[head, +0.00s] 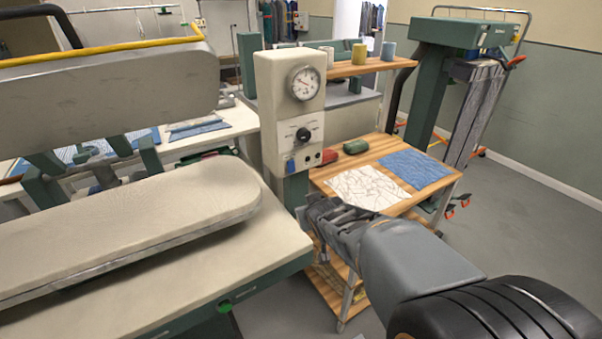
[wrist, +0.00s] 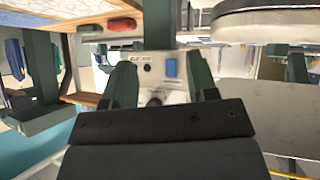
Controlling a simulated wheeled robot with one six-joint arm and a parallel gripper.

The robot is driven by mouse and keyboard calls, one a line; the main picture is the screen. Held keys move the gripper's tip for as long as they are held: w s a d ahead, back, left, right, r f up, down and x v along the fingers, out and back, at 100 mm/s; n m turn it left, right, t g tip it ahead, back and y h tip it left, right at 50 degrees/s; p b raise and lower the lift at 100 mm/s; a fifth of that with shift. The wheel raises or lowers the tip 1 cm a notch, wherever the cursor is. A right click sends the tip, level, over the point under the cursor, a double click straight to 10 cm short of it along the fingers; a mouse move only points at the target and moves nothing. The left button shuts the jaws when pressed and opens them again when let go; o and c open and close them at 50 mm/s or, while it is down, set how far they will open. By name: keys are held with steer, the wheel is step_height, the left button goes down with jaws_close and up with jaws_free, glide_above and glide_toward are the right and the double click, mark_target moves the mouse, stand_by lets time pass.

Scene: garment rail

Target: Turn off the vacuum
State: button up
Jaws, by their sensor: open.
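A cream control box (head: 290,115) stands on a green post beside the pressing table. Its front has a round gauge (head: 304,83), a black rotary knob (head: 303,134) and a blue switch (head: 291,166) at its lower left, with small buttons to the right of the switch. I cannot read which control is marked for the vacuum. My gripper (head: 322,212) is open and empty, below and in front of the box. In the wrist view, the picture is upside down; the blue switch (wrist: 170,67) and the knob (wrist: 154,98) appear between the spread fingers of my gripper (wrist: 163,75).
The padded pressing table (head: 130,220) fills the left, with a raised grey press head (head: 110,80) above it. A wooden cart (head: 400,150) with white and blue cloth stands right of the box, close behind my arm. Open floor (head: 530,230) lies at the right.

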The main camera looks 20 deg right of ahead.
mark_target(292, 169)
steer(key=w+d+t+y, duration=0.1)
steer(key=w+t, duration=0.1)
steer(key=w, duration=0.4)
steer(key=w+n+t+y+p, duration=0.1)
steer(key=w+t+y, duration=0.1)
steer(key=w, duration=0.3)
steer(key=w+d+n+t+y, duration=0.1)
steer(key=w+t, duration=0.3)
steer(key=w, duration=0.2)
steer(key=shift+w+d+y+p, duration=0.3)
steer(key=shift+d+y, duration=0.05)
steer(key=shift+y, duration=0.05)
